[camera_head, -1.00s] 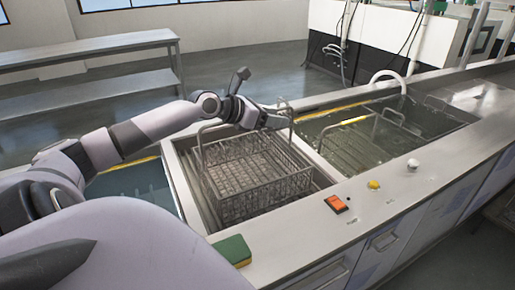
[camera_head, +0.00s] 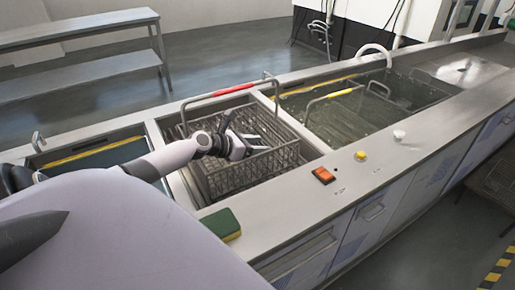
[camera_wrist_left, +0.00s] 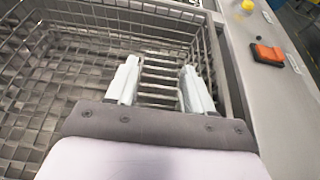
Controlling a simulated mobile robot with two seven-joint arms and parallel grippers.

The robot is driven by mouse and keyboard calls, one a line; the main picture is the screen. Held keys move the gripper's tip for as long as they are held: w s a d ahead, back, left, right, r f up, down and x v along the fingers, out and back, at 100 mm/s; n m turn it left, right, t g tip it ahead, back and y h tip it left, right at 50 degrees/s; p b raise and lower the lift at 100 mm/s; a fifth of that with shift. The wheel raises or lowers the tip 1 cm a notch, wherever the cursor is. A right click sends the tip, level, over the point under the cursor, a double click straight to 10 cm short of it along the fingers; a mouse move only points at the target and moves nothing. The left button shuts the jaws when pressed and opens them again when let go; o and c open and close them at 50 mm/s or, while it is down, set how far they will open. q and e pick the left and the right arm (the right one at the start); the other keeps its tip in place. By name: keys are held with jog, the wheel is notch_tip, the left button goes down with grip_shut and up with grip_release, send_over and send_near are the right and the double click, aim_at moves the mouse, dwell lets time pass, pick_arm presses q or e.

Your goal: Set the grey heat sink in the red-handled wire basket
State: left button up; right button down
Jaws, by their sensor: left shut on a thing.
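The wire basket (camera_head: 252,177) with the red handle (camera_head: 232,89) sits in the middle tank. In the left wrist view its mesh wall (camera_wrist_left: 120,27) runs along the top. My left gripper (camera_head: 247,149) reaches down inside the basket, near its front right wall. In the left wrist view, my left gripper (camera_wrist_left: 158,83) is shut on the grey heat sink (camera_wrist_left: 159,75), whose parallel fins show between the two pale fingers. In the head view the heat sink is too small and covered to make out. Whether it touches the basket floor, I cannot tell. My right gripper is not in view.
A tank to the right holds a basket with a yellow handle (camera_head: 336,94) under clear liquid. Another tank (camera_head: 110,152) is at the left. An orange switch (camera_head: 323,175), a yellow knob (camera_head: 360,156), a white knob (camera_head: 399,134) and a green-yellow sponge (camera_head: 220,224) are on the front ledge.

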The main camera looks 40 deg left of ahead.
pick_arm(q)
jog(key=shift+f, duration=0.4)
jog(key=shift+f, duration=0.1)
jog(key=shift+f, duration=0.4)
jog(key=shift+f+b, duration=0.1)
jog(key=shift+b, duration=0.2)
jog(key=o, duration=1.1)
jog(key=shift+f, duration=0.2)
jog(key=shift+s+d, duration=0.1)
